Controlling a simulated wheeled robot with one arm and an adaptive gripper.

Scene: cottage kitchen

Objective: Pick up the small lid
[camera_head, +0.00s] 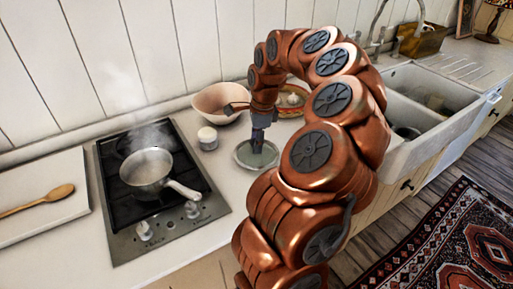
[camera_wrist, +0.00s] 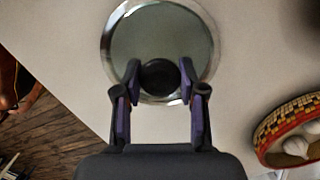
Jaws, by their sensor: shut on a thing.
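The small lid (camera_wrist: 162,35) is a round glass disc with a metal rim and a dark round knob (camera_wrist: 160,77) in the wrist view. In the head view the lid (camera_head: 243,158) is at the counter, right of the stove. My gripper (camera_wrist: 160,80) is shut on the lid's knob, with one finger on each side of it. In the head view my gripper (camera_head: 257,142) points down over the lid. I cannot tell whether the lid rests on the counter or is slightly raised.
A steaming saucepan (camera_head: 147,168) sits on the stove (camera_head: 190,232) at left. A white jar (camera_head: 208,139) and a pale bowl (camera_head: 212,100) stand close behind the lid. A patterned basket (camera_wrist: 275,128) with pale round items is to the right. A sink (camera_head: 430,88) lies farther right.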

